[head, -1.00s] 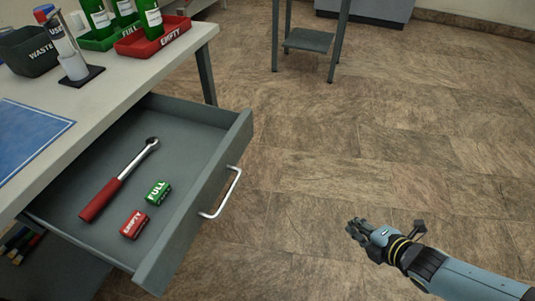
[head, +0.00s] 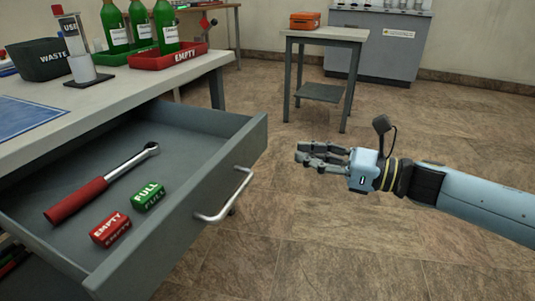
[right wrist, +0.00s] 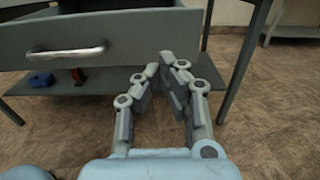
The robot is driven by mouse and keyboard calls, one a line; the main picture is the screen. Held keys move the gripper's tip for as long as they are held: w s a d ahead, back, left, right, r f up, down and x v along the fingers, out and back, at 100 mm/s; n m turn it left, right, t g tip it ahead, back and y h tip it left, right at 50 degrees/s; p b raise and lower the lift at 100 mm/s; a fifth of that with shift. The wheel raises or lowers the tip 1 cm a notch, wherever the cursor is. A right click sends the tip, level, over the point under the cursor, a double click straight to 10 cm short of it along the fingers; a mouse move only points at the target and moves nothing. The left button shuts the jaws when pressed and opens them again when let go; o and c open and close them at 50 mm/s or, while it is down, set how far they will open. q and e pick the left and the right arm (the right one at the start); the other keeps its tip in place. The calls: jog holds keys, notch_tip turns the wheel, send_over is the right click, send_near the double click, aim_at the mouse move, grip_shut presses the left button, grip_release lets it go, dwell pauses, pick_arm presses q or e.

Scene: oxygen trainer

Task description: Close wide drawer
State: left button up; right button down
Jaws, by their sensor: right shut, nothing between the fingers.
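The wide grey drawer (head: 190,217) stands pulled out from under the workbench, with a metal bar handle (head: 226,200) on its front. Inside lie a red-handled wrench (head: 100,186), a green FULL block (head: 148,196) and a red EMPTY block (head: 110,229). My right gripper (head: 300,153) is to the right of the drawer front, apart from it, shut and empty. In the right wrist view its fingertips (right wrist: 168,62) point toward the drawer, to the right of the handle (right wrist: 65,51). My left gripper is not in view.
The workbench top (head: 130,88) holds a waste bin (head: 40,62), a cylinder, green bottles and a red EMPTY tray (head: 168,58). A small table (head: 325,36) with an orange box stands behind. The floor right of the drawer is clear.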

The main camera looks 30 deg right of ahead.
aim_at(256, 145)
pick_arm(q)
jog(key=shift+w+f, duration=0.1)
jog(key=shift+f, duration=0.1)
pick_arm(e)
jog(key=x, duration=0.8)
jog(key=shift+w+a, duration=0.1)
